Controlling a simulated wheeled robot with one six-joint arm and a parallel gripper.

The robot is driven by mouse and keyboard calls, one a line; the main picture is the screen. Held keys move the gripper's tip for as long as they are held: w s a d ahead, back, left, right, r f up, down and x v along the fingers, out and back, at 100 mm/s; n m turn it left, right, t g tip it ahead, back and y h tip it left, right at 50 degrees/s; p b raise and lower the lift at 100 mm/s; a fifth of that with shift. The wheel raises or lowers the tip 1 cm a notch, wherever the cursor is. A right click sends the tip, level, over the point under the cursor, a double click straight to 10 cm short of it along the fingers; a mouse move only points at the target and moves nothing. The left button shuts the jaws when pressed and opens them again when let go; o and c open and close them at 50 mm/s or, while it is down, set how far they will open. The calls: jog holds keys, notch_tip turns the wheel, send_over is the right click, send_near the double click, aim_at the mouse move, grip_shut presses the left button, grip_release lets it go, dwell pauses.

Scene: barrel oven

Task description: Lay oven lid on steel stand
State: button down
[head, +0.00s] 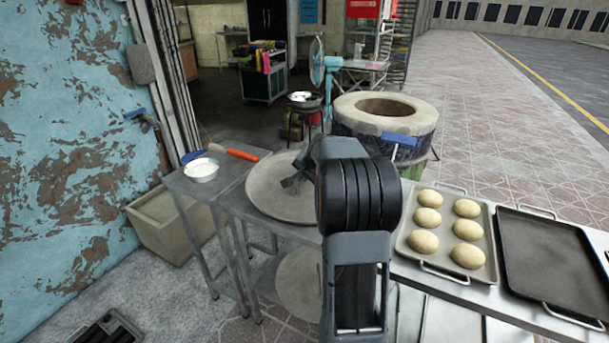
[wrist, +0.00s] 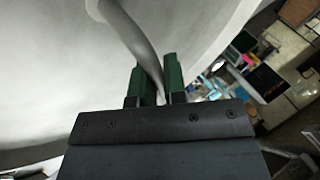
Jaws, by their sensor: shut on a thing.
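The oven lid (head: 265,200) is a round, pale grey disc. In the head view it lies about level over the top of the steel stand (head: 232,200); I cannot tell whether it touches. My gripper (head: 297,180) is at the lid's middle, partly hidden behind my arm. In the wrist view my gripper (wrist: 160,85) has its green fingers shut on the lid's curved handle (wrist: 130,35), with the pale lid (wrist: 50,80) filling the left side. The barrel oven (head: 350,120) stands behind on the right, its round mouth uncovered.
A white bowl (head: 202,172) and an orange-handled brush (head: 242,155) are at the stand's left. A tray of dough balls (head: 445,262) and an empty dark tray (head: 550,265) lie on the right table. A teal fan (head: 318,65) stands behind. The blue wall (head: 60,150) bounds the left.

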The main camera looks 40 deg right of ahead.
jog(key=shift+f, duration=0.1)
jog(key=c, duration=1.2)
grip_release()
jog(key=shift+o, duration=0.2)
jog(key=shift+s+r, duration=0.15)
jog(key=shift+r, duration=0.25)
jog(key=p+v, duration=0.2)
jog(key=v, duration=0.9)
jog(key=s+a+f+n+g, duration=0.1)
jog(key=s+a+n, duration=0.1)
jog(key=a, duration=0.3)
jog(key=s+a+f+n+y, duration=0.1)
jog(key=s+a+n, duration=0.1)
jog(key=a, duration=0.4)
jog(key=s+a+f+n+g, duration=0.1)
jog(key=s+a+n, duration=0.15)
jog(key=a, duration=0.25)
jog(key=s+a+f+n+g, duration=0.2)
jog(key=s+a+f+n, duration=0.4)
jog(key=s+a, duration=0.3)
jog(key=shift+s+n, duration=0.45)
jog(key=shift+s, duration=0.65)
